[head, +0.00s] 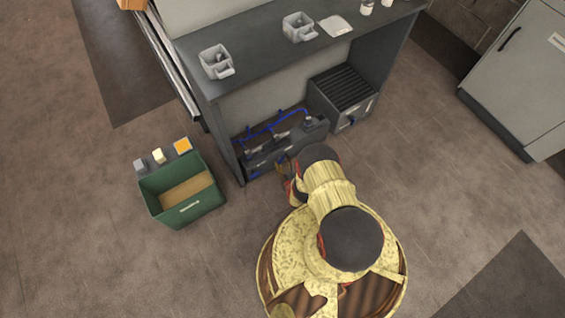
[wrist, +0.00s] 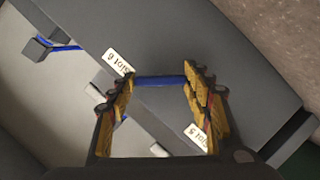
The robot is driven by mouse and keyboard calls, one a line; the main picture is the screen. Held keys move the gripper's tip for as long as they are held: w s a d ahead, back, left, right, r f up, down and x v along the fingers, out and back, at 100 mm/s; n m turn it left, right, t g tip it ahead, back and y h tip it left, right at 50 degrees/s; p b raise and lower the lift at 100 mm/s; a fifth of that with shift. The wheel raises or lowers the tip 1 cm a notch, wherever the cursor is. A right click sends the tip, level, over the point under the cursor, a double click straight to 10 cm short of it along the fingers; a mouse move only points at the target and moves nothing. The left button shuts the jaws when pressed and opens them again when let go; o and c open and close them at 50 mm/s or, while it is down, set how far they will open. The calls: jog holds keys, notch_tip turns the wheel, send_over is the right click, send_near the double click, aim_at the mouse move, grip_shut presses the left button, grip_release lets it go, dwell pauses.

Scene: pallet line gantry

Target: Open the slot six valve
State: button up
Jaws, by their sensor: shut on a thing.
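In the wrist view, my gripper (wrist: 160,79) has its yellow and black fingers at the two ends of a blue valve handle (wrist: 160,82), which spans the gap between them. A white label reading slot 6 (wrist: 118,62) lies just beside the left finger. A slot 5 label (wrist: 195,137) lies lower right, partly covered by the right finger. In the head view, the dark manifold (head: 288,141) with blue piping sits low under the counter. My arm hides part of it and most of the gripper there.
A dark counter (head: 255,60) with grey containers (head: 216,64) overhangs the manifold. A ribbed dark box (head: 345,92) stands right of the manifold. A green bin (head: 182,213) stands on the floor to the left. A grey cabinet (head: 520,85) is at right. Open floor lies between.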

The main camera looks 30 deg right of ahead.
jog(key=shift+d+m+g+y, duration=0.1)
jog(key=shift+m+g+y, duration=0.15)
jog(key=shift+m+y, duration=1.05)
jog(key=shift+d+m+g+y, duration=0.2)
jog(key=shift+m+y, duration=0.5)
jog(key=shift+m, duration=1.1)
jog(key=shift+a, duration=0.1)
jog(key=o, duration=1.2)
jog(key=shift+r, duration=0.1)
jog(key=shift+c, duration=0.2)
jog(key=shift+s, duration=0.1)
jog(key=v, duration=1.2)
